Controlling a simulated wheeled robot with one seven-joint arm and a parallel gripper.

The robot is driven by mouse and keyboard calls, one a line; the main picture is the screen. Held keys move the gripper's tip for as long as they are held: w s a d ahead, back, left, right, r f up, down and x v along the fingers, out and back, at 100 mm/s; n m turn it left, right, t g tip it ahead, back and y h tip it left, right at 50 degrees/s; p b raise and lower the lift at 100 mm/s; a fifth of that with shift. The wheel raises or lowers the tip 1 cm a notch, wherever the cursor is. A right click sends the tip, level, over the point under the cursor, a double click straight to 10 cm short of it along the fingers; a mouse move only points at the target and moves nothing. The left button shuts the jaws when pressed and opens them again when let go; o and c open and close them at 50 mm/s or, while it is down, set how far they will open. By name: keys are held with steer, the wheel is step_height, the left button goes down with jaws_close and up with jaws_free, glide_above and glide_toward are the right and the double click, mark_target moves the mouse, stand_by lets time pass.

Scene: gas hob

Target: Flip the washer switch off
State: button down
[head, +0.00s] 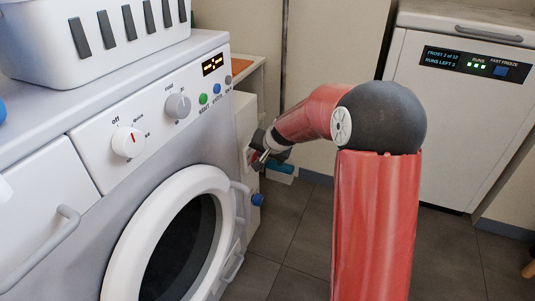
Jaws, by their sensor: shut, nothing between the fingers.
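The white washer (90,190) fills the left of the head view, with its round door (212,190) at the front. My gripper (262,155) is shut and empty beyond the washer's right edge, beside a white upright panel (244,120). Small details on that panel are partly hidden by the gripper. I cannot make out a switch there or tell whether the fingertips touch anything.
A white basket (105,35) stands on the washer. Green (203,99) and blue (217,89) buttons sit on its panel. A white freezer (450,130) stands at the right. The dark tiled floor (285,235) between is clear.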

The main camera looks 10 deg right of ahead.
steer(key=shift+w+a+r, duration=0.2)
steer(key=shift+a, duration=0.1)
stand_by(0.4)
steer(key=shift+r, duration=0.1)
steer(key=shift+r+p, duration=0.65)
steer(key=shift+r, duration=0.05)
steer(key=shift+d, duration=0.1)
